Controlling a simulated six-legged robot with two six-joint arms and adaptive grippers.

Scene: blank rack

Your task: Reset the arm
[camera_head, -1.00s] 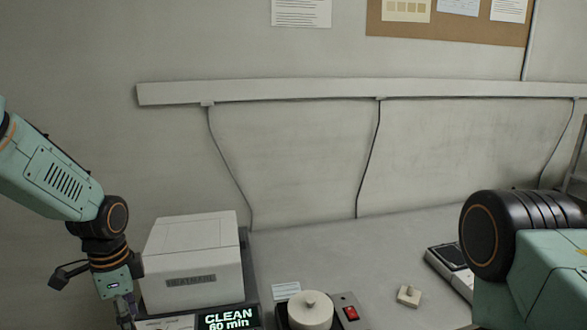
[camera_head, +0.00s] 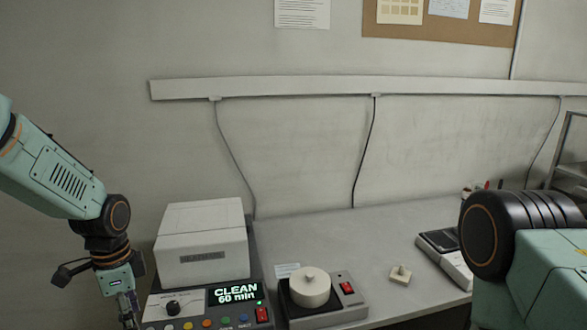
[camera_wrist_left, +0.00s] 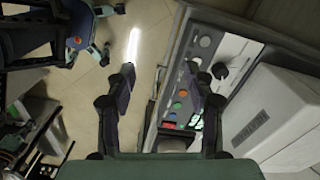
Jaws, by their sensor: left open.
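My left arm comes in from the left in the head view, with its gripper (camera_head: 128,312) low beside the left side of the white machine. In the left wrist view the left gripper (camera_wrist_left: 165,80) is open and empty, its two dark fingers apart. One finger lies over the machine's button panel in that view, the other over the tiled floor; I cannot tell whether it touches. My right arm shows at the right edge of the head view; its gripper is out of the picture.
The white machine (camera_head: 202,240) has a lit display (camera_head: 236,293) reading CLEAN 60 min. A round-topped device (camera_head: 310,287) with a red switch stands beside it. A small pale block (camera_head: 400,274) and a dark-topped device (camera_head: 440,242) are further right. The bench (camera_head: 345,236) behind is mostly clear.

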